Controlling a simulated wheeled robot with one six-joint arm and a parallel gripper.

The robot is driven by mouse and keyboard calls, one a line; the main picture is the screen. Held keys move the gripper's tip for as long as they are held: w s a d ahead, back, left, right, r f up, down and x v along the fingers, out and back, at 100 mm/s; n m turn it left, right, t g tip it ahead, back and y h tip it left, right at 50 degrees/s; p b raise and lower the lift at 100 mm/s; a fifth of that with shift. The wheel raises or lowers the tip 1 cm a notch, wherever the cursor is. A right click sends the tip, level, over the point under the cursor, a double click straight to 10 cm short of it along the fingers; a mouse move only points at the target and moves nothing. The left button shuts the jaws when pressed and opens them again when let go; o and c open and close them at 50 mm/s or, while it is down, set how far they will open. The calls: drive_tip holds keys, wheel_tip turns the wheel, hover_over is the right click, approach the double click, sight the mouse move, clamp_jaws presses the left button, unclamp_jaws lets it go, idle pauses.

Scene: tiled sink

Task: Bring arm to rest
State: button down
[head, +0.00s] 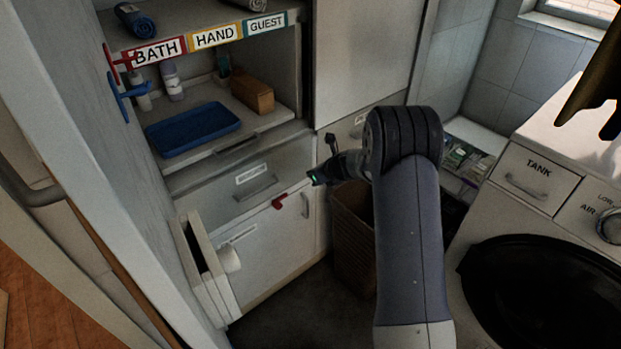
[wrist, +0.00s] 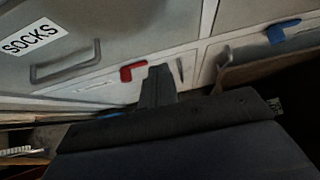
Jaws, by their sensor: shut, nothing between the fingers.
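My gripper (head: 320,176) is at the end of my bent arm, in front of the lower cabinet drawers in the head view. It also shows in the wrist view (wrist: 157,84), with its fingers together and nothing between them. It is small and dark in the head view. Behind it are the drawer front labelled SOCKS (wrist: 82,40) and a red hook (wrist: 132,71), which is also seen in the head view (head: 279,202). I cannot tell whether the fingers touch the cabinet front.
A wicker basket (head: 352,240) stands below my gripper. A blue tray (head: 193,129) and a cardboard box (head: 251,92) sit on the left shelf. A narrow white unit (head: 208,268) stands at lower left. The washing machine (head: 545,180) is on the right.

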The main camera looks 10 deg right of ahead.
drive_tip(key=v, duration=0.6)
drive_tip(key=shift+f, duration=0.1)
approach(295, 172)
wheel_tip(295, 172, down, 3)
drive_tip(key=w+a, duration=0.1)
drive_tip(key=w+a+p, duration=0.1)
drive_tip(key=shift+w+f, duration=0.1)
drive_tip(key=shift+w, duration=0.3)
drive_tip(key=shift+w+a, duration=0.15)
drive_tip(key=shift+w, duration=0.2)
drive_tip(key=shift+s, duration=0.15)
